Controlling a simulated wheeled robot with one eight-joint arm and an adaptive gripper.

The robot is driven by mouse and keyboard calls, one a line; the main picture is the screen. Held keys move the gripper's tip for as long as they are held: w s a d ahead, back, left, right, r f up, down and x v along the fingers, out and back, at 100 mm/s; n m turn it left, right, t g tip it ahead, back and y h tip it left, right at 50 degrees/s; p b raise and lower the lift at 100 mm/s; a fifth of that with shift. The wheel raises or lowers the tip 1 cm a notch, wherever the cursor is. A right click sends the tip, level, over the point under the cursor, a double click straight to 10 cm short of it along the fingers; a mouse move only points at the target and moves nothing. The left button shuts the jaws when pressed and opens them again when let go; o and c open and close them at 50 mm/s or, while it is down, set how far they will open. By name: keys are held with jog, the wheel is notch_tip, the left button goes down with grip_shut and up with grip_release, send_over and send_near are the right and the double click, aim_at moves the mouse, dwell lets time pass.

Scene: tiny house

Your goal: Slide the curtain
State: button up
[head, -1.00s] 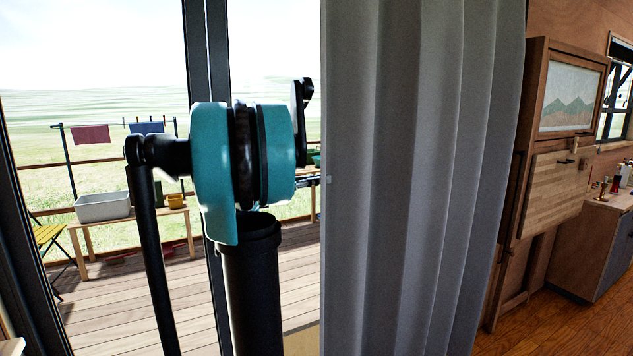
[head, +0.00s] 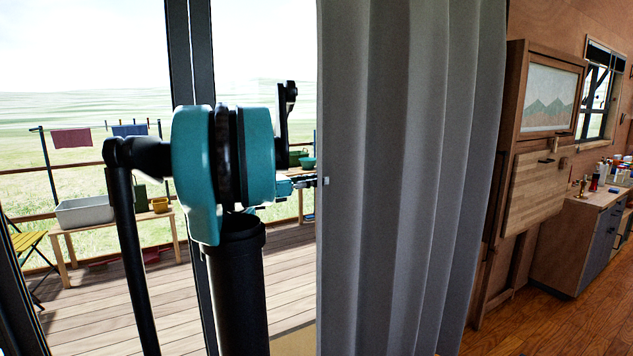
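The grey curtain (head: 411,180) hangs in tall vertical folds from the top of the head view to its lower edge. Its left edge lies beside the glass door opening, and its right edge is beside a wooden cabinet. My gripper (head: 308,182) is mostly hidden behind my teal and black arm. A small dark part with a pale tip shows at the curtain's left edge, at about mid-height. It looks to be at or touching the fabric, but I cannot tell whether the fingers hold it.
A dark door frame post (head: 193,60) stands behind my arm. Outside are a wooden deck (head: 105,310), a bench with a grey tub (head: 85,211) and a yellow chair (head: 27,240). To the right are a wooden cabinet (head: 535,190), a cluttered counter and open wooden floor (head: 550,325).

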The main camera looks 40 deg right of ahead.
aim_at(306, 172)
jog(key=v, duration=1.2)
jog(key=w+a+r, duration=0.2)
jog(key=a+r, duration=0.1)
jog(key=a, duration=0.5)
jog(key=x, duration=1.6)
jog(key=shift+s+d, duration=0.15)
jog(key=shift+d, duration=0.2)
grip_shut()
